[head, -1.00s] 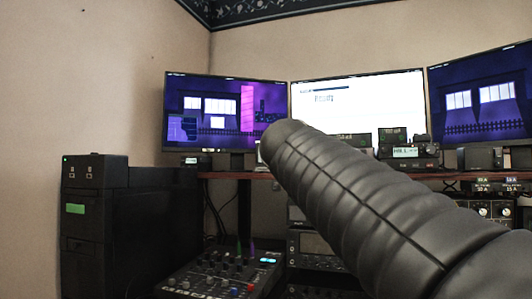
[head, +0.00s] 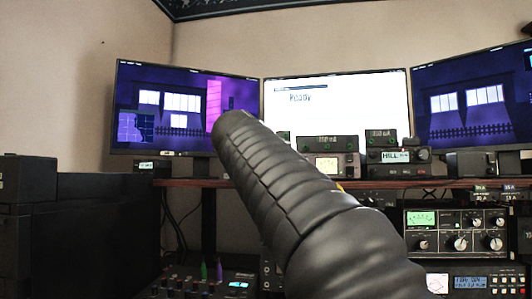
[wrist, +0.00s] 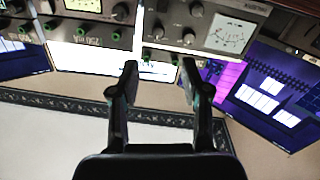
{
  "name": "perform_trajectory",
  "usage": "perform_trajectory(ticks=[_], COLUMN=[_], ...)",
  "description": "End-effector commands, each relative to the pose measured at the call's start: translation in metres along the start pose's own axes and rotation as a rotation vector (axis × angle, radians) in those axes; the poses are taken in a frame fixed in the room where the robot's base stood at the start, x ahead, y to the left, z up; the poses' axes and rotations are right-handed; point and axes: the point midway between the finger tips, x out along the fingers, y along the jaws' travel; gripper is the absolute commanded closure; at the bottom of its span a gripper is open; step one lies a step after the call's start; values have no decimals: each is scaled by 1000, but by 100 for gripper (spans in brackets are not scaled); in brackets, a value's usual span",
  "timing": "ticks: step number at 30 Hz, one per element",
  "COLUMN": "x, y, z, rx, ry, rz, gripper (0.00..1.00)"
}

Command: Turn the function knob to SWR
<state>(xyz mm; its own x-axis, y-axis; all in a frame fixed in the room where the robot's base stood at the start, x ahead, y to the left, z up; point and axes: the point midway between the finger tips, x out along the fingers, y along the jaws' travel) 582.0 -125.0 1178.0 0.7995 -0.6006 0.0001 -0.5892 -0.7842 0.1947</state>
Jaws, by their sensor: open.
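Beyond the fingers, the wrist view shows upside-down equipment panels, one with a pale meter (wrist: 237,34) and small knobs (wrist: 189,38). I cannot tell whether this is the tuner. In the head view my arm hides the gripper.
Three monitors (head: 336,105) stand along the back of the wooden desk (head: 190,183). Small radios (head: 398,155) sit on the desk. A mixer with coloured knobs (head: 215,284) is low at the front. A black cabinet (head: 80,235) stands at the left.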

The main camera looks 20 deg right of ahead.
Motion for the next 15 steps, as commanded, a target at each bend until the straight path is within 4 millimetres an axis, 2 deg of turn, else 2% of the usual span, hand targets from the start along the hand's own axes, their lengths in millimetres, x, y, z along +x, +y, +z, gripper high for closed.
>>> perform_trajectory(ticks=[1,9,15], x=[12,62,92], y=[2,3,1], z=[-1,-1,-2], rx=[-2,-1,-1], ry=[-2,-3,-1], rz=[5,5,2], gripper=[53,53,53])
